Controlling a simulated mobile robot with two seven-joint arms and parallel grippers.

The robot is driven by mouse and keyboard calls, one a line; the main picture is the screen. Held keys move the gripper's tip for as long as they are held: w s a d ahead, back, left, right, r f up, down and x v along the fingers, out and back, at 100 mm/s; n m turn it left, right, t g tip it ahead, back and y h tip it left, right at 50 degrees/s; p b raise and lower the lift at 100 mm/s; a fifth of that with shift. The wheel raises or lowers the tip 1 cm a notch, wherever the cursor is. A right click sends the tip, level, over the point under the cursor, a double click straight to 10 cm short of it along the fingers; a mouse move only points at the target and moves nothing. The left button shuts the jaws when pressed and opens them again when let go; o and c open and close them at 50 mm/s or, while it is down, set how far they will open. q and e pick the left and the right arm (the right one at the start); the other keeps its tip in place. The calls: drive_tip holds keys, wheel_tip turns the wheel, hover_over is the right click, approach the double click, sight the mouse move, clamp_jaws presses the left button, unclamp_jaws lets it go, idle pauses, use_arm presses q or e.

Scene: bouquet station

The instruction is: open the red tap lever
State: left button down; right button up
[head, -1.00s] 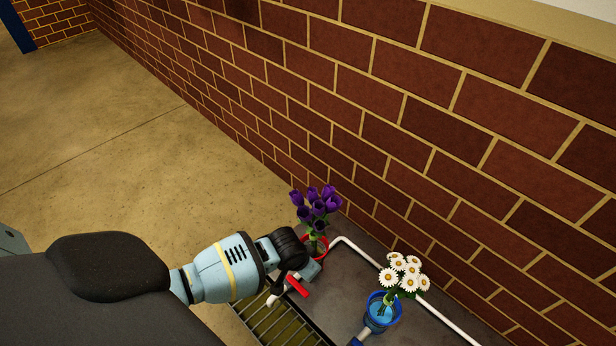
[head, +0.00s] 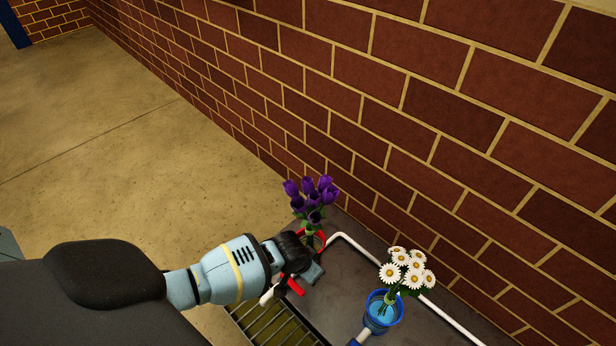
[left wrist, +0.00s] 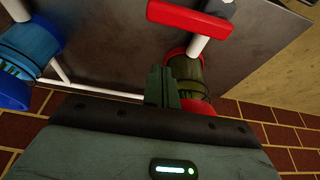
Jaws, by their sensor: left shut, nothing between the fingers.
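The red tap lever (head: 296,288) sits on a white spout (head: 267,297) at the near left edge of the dark counter. In the left wrist view the red lever (left wrist: 190,18) crosses the top of the picture, over the white pipe. My left gripper (head: 314,273) is shut and empty beside the lever, and partly covers it in the head view. In the left wrist view the shut fingers (left wrist: 159,85) are below the lever in the picture, with a visible gap. Whether other parts of the gripper touch the lever cannot be told. My right gripper is not in view.
A red-rimmed vase (left wrist: 188,68) stands close by the left fingers and holds purple tulips (head: 314,195). A blue vase (head: 381,310) with white daisies (head: 407,268) stands to the right. A white pipe (head: 440,305) runs along the counter (head: 345,290). A grate (head: 262,325) lies in front.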

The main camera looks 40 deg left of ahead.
sight(293, 285)
use_arm(q)
drive_tip(key=b+x, duration=0.1)
drive_tip(key=x, duration=0.1)
drive_tip(key=shift+w+f, duration=0.1)
drive_tip(key=shift+f, duration=0.3)
drive_tip(key=s, duration=0.3)
drive_tip(key=shift+a+r, duration=0.2)
drive_tip(key=shift+r, duration=0.05)
drive_tip(key=shift+s, duration=0.5)
drive_tip(key=shift+s+a, duration=0.1)
